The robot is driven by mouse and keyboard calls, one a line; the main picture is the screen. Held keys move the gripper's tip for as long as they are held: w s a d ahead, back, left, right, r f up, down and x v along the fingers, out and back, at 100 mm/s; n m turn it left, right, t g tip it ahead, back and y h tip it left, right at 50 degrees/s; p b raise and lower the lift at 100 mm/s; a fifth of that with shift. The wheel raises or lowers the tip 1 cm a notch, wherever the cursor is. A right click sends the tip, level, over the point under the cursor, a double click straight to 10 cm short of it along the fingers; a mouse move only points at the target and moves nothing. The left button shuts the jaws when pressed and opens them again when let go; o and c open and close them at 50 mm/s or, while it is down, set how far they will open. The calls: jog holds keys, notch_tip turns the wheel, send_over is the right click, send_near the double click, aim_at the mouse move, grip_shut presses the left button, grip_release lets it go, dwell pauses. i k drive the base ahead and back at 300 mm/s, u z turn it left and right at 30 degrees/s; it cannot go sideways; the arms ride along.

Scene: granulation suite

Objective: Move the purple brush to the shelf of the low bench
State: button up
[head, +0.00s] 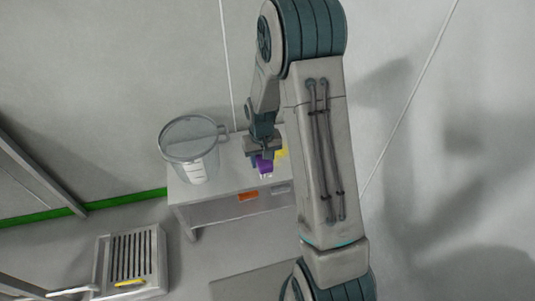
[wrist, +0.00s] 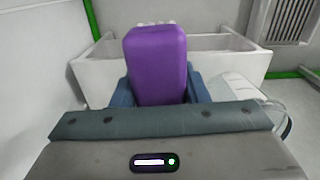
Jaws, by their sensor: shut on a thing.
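The purple brush (head: 265,165) hangs below my gripper (head: 262,152) in the head view, over the right part of the low bench (head: 225,190). In the wrist view the brush (wrist: 157,60) stands between the two blue fingers of my gripper (wrist: 158,95), which is shut on it. Pale bristles show at its far end. The bench is light grey, with a lower level open at the front. My arm hides the bench's right end. I cannot tell whether the brush touches the bench.
A clear bucket (head: 190,150) stands on the bench's left part. A yellow item (head: 281,153) shows beside the gripper. Orange (head: 248,196) and grey (head: 280,189) patches show at the bench front. A slatted grate unit (head: 130,262) stands on the floor at front left.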

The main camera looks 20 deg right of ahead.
aim_at(216, 208)
jog(key=z, duration=0.05)
jog(key=i, duration=1)
